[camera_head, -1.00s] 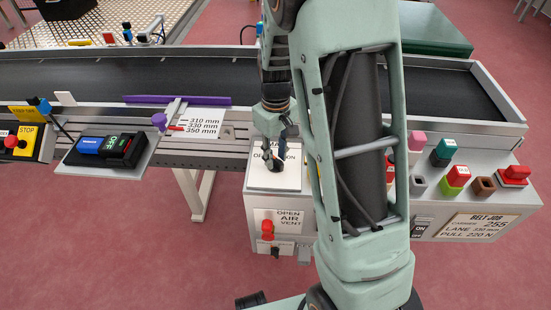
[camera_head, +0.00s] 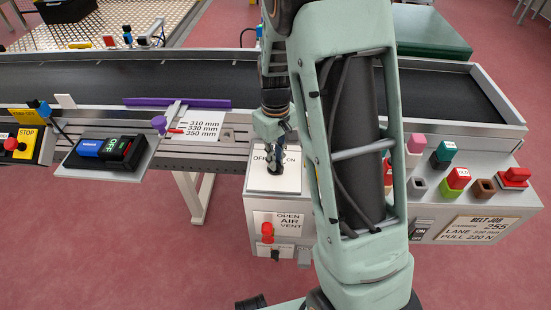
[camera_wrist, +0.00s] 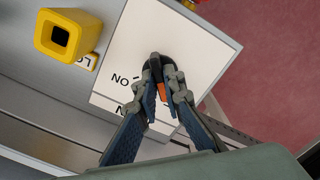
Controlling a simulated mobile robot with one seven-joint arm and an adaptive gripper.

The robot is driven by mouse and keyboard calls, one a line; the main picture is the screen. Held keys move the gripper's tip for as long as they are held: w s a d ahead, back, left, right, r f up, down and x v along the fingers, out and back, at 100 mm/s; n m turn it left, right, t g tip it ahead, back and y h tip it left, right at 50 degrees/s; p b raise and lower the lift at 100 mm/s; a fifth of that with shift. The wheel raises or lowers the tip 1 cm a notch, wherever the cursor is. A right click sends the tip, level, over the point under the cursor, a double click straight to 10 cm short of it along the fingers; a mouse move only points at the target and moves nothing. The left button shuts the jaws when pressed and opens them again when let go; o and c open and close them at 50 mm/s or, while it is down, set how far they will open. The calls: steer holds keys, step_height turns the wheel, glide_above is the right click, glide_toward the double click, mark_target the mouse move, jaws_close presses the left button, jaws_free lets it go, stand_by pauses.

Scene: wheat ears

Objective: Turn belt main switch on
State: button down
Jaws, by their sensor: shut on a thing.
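The belt main switch is a dark rotary knob (camera_wrist: 150,62) on a white plate (camera_head: 262,181) marked OFF and ON. The plate also shows in the wrist view (camera_wrist: 196,38), with ON readable beside the fingers. My gripper (camera_head: 275,158) reaches down onto the knob in the head view. In the wrist view my gripper (camera_wrist: 160,72) has its two blue-grey fingers closed on the knob, with an orange strip showing between them. The fingers cover most of the knob, so its exact pointing direction is hard to tell.
A yellow square fitting (camera_wrist: 62,38) stands near the plate. Below the plate is a red air-vent knob (camera_head: 267,229). Several coloured buttons, including a red one (camera_head: 514,174), sit on the panel to the right. The conveyor belt (camera_head: 120,72) runs behind.

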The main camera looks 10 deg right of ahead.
steer(key=m+p, duration=0.2)
steer(key=m, duration=0.2)
steer(key=shift+r+m, duration=0.15)
steer(key=shift+m, duration=0.25)
steer(key=m+p, duration=0.3)
steer(key=m, duration=0.2)
steer(key=m+p, duration=0.2)
steer(key=m, duration=0.2)
steer(key=shift+m, duration=0.4)
steer(key=shift+m+p, duration=1)
steer(key=shift+m, duration=0.5)
steer(key=c, duration=2)
jaws_free()
steer(key=shift+c, duration=0.2)
